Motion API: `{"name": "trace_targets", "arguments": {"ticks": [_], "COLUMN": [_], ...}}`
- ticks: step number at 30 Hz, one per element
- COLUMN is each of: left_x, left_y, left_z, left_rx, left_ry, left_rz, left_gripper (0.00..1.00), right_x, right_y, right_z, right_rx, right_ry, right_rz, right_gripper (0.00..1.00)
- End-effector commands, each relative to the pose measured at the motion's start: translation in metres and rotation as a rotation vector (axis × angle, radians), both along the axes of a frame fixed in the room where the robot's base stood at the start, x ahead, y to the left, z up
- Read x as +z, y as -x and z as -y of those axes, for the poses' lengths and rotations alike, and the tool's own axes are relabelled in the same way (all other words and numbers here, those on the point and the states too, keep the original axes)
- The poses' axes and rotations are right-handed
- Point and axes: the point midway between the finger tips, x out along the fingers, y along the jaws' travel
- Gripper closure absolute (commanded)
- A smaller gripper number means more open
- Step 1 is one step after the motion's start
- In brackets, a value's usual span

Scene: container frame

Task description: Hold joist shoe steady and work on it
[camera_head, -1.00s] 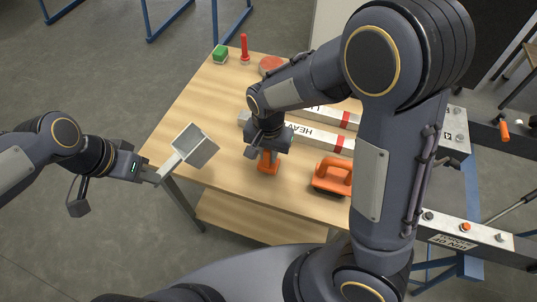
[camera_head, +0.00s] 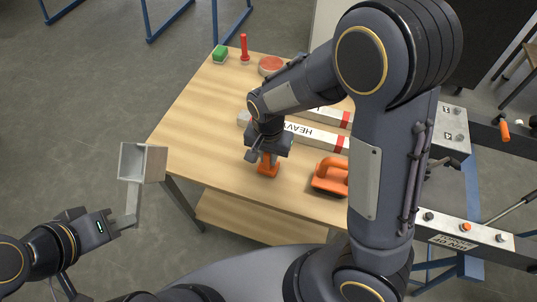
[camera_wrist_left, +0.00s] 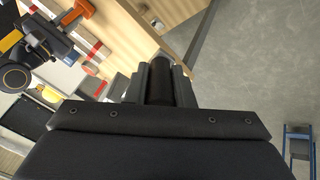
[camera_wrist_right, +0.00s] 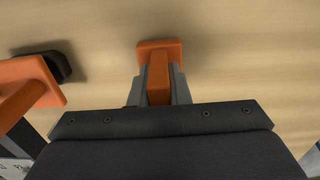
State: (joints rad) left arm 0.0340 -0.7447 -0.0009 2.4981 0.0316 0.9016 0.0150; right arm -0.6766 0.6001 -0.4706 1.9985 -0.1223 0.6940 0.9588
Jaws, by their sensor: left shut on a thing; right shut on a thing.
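The joist shoe (camera_head: 143,163) is a light grey metal box-like bracket with a long flat strap. My left gripper (camera_head: 122,226) is shut on the end of its strap and holds it in the air, off the table's left edge, with its open box end up. In the left wrist view the left fingers (camera_wrist_left: 163,84) close on a dark piece. My right gripper (camera_head: 268,158) is shut on an orange tool (camera_head: 268,168) that stands on the table; its orange handle and foot also show between the fingers in the right wrist view (camera_wrist_right: 159,75).
The wooden table (camera_head: 200,120) carries an orange-handled float (camera_head: 330,176), two labelled white bars (camera_head: 315,136), a green block (camera_head: 220,54), a red upright tool (camera_head: 244,50) and a round reddish tin (camera_head: 271,66). A grey bench stands at right.

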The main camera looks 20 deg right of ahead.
Motion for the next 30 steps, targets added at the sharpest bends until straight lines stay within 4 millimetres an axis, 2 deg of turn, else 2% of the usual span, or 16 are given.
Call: {"name": "trace_targets", "arguments": {"ticks": [8, 9, 14, 24, 30], "left_x": [0.001, 0.001, 0.001, 0.002, 0.003], "left_y": [-0.001, -0.001, -0.001, -0.003, -0.017], "left_z": [0.0, 0.0, 0.0, 0.0, 0.003], "left_rx": [-0.001, -0.001, -0.001, -0.012, -0.102], "left_ry": [0.001, 0.001, 0.001, -0.002, -0.02], "left_rz": [0.005, 0.005, 0.005, 0.002, -0.018], "left_gripper": [1.0, 1.0, 1.0, 1.0, 1.0], "right_x": [-0.004, -0.005, -0.005, -0.005, -0.005], "right_y": [0.0, 0.0, 0.0, 0.0, 0.0], "right_z": [0.0, 0.0, 0.0, 0.0, 0.0], "right_rx": [0.0, 0.0, 0.0, 0.0, 0.0], "right_ry": [0.0, 0.0, 0.0, 0.0, 0.0], "right_rz": [0.0, 0.0, 0.0, 0.0, 0.0], "right_gripper": [1.0, 0.83, 0.62, 0.62, 0.62]}}
